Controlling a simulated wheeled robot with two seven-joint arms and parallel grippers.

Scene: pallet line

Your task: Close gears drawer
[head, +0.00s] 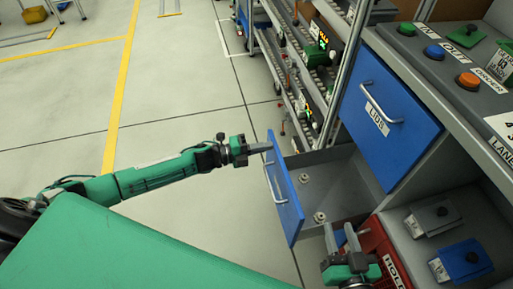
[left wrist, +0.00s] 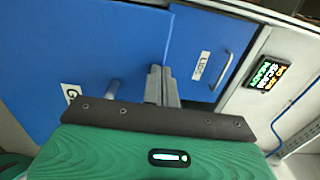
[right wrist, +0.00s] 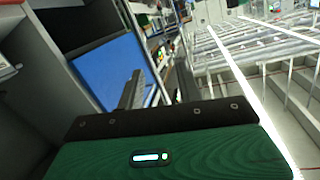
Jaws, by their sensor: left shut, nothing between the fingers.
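The gears drawer is pulled out in the head view, its blue front (head: 285,190) standing away from the grey cabinet. A few small round parts lie on its grey floor. In the left wrist view the blue front (left wrist: 95,45) fills the left side, with a partly hidden label starting with G and a handle (left wrist: 112,89). My left gripper (head: 262,147) is shut and empty, its fingertips at the upper far end of the drawer front; contact is unclear.
A shut blue LIDS drawer (head: 390,110) sits above the open one. Coloured buttons (head: 468,81) sit on the counter. Shelving racks stand behind.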

